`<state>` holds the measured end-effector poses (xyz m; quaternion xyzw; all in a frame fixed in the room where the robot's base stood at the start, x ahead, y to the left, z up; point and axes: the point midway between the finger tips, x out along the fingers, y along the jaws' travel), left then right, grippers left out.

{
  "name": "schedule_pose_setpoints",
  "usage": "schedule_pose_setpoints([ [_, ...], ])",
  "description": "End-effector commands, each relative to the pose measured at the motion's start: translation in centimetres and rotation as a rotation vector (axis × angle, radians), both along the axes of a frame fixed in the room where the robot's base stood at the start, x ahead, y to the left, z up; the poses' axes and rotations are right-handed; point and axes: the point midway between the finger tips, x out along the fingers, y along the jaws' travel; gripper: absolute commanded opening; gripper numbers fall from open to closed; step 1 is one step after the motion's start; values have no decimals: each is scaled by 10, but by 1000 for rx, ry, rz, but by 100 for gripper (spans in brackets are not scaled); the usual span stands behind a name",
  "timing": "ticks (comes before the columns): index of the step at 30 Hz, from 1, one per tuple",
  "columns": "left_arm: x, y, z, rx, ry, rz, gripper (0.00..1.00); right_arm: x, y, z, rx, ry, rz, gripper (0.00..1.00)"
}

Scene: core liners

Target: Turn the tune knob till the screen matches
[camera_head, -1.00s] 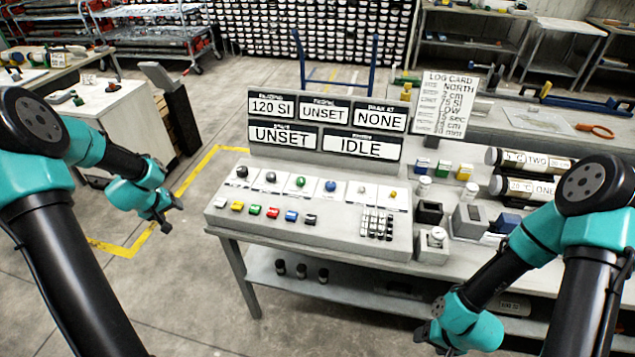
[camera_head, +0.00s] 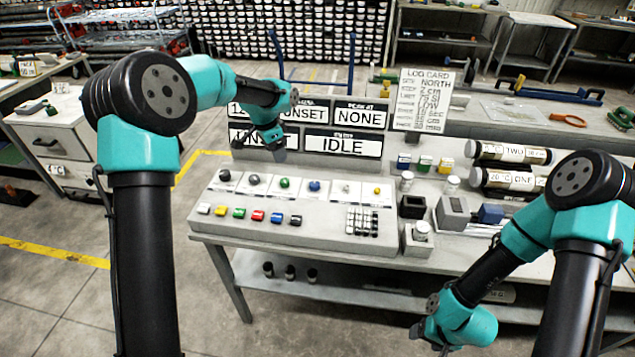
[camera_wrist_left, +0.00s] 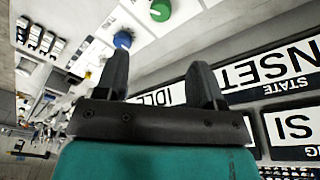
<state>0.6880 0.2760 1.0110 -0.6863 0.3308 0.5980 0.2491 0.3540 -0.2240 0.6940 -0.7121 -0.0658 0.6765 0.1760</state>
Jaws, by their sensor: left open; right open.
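The console (camera_head: 290,233) carries a row of knobs, including a green knob (camera_head: 285,183) and a blue knob (camera_head: 314,186). The labels are too small to read, so I cannot tell which is the tune knob. The screens behind show NONE (camera_head: 358,116) and IDLE (camera_head: 343,145); others are partly hidden by my left arm. My left gripper (camera_head: 277,150) is open and empty, above the back of the console before the screens. In the left wrist view the green knob (camera_wrist_left: 160,10) and blue knob (camera_wrist_left: 123,40) lie beyond the fingers. My right gripper (camera_head: 430,338) is open, low before the bench.
A log card (camera_head: 423,100) stands right of the screens; it lists NORTH, 75 SI and LOW. Coloured buttons (camera_head: 257,215) and a keypad (camera_head: 362,221) sit in front of the knobs. Labelled core tubes (camera_head: 510,153) and small blocks crowd the bench at right.

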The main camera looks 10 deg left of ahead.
Motion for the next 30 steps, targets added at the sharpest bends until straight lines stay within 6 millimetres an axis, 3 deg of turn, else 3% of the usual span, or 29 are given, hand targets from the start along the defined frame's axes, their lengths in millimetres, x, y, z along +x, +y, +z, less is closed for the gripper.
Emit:
schedule_pose_setpoints([
  [1, 4, -26, 13, 32, 2, -87, 63, 0, 0, 0, 0, 0, 0, 67],
  [3, 7, -53, 27, 75, 11, -192, 63, 0, 0, 0, 0, 0, 0, 67],
  [6, 8, -83, 44, 126, 24, -308, 63, 0, 0, 0, 0, 0, 0, 67],
  [9, 7, -100, 54, 157, 31, -374, 63, 0, 0, 0, 0, 0, 0, 67],
  [22, 7, -105, 56, 169, 35, -397, 63, 0, 0, 0, 0, 0, 0, 67],
  [30, 7, -105, 35, 169, 36, -396, 63, 0, 0, 0, 0, 0, 0, 67],
])
